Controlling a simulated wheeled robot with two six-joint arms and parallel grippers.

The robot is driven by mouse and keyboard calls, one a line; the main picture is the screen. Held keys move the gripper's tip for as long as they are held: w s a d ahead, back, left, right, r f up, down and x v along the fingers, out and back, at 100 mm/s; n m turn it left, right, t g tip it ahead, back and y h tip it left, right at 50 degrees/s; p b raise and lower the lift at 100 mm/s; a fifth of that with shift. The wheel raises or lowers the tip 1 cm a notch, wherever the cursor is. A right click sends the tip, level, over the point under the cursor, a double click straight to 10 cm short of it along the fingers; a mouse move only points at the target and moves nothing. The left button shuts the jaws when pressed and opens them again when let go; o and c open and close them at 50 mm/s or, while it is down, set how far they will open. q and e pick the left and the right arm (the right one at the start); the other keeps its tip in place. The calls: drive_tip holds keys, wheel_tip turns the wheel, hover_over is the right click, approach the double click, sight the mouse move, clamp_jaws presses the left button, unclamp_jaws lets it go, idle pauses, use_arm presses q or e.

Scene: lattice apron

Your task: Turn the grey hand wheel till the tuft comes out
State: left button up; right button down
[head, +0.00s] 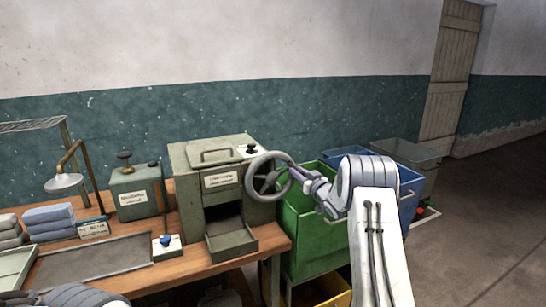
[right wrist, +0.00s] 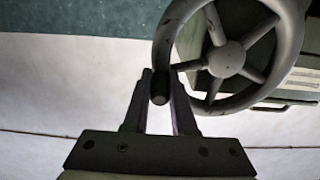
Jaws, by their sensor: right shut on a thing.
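The grey hand wheel (head: 265,182) is on the right side of the grey-green carding machine (head: 187,160). In the right wrist view the spoked wheel (right wrist: 227,58) fills the upper right. My right gripper (head: 291,174) is at the wheel's right side. In the right wrist view its two fingers (right wrist: 160,88) are shut on the wheel's dark handle (right wrist: 159,96), which stands out from the rim. The machine's front tray (head: 232,241) juts out below a dark opening and looks empty. No tuft shows. My left gripper is out of view; only part of my left arm shows at the bottom left.
The wooden bench (head: 180,271) also bears a small labelled green box (head: 136,192), a blue-knobbed switch block (head: 167,245), a lamp (head: 66,181), folded cloths (head: 49,219) and a flat dark tray (head: 92,261). A green bin (head: 311,240) stands right of the bench, close under my right arm.

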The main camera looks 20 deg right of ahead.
sight(291, 185)
drive_tip(key=f+b, duration=0.1)
drive_tip(key=f, duration=0.2)
drive_tip(key=shift+d+f+b, duration=0.2)
drive_tip(key=shift+b, duration=0.15)
drive_tip(key=f+b, duration=0.1)
drive_tip(key=f, duration=0.1)
drive_tip(key=a+f+b, duration=0.1)
drive_tip(key=f+b, duration=0.1)
drive_tip(key=shift+a, duration=0.1)
drive_tip(key=shift+r, duration=0.25)
